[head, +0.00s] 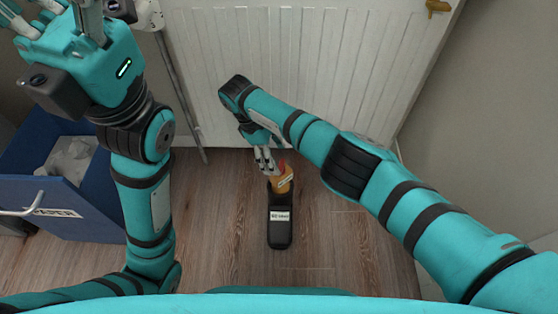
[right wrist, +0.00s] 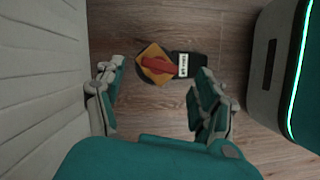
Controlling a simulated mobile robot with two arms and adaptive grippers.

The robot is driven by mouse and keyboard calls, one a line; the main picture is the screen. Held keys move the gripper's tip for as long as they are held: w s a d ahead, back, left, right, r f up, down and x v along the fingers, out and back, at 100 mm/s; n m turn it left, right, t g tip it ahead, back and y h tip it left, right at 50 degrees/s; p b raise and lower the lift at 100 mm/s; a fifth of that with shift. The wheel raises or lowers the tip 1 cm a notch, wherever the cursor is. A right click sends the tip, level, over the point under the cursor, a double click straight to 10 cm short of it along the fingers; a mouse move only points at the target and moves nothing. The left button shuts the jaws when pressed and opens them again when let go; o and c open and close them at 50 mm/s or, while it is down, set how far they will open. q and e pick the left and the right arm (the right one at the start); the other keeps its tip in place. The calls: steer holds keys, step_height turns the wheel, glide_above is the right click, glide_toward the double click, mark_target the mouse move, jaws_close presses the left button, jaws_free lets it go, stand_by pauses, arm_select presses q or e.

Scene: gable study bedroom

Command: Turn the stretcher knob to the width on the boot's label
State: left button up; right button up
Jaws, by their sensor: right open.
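A black boot (head: 280,232) stands on the wood floor with a white label (head: 279,216) on it; the label's print is too small to read surely. At the boot's far end is an orange-tan stretcher knob (head: 285,186) with a red bar across it. In the right wrist view, the knob (right wrist: 148,54), its red bar and the label (right wrist: 184,65) show between my fingers. My right gripper (head: 265,160) is open above the knob, with clear space between the fingers and the knob. My left gripper (head: 35,18) is raised at the upper left, its fingertips partly cut off.
A white panelled door or wall (head: 290,100) rises close behind the boot. A blue drawer or bin (head: 80,208) with a handle and grey contents stands at the left. A grey wall borders the right. The floor around the boot is free.

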steer(key=s+v, duration=0.1)
steer(key=v, duration=0.7)
steer(key=shift+w+r, duration=0.25)
steer(key=shift+w, duration=0.25)
steer(key=shift+a, duration=0.1)
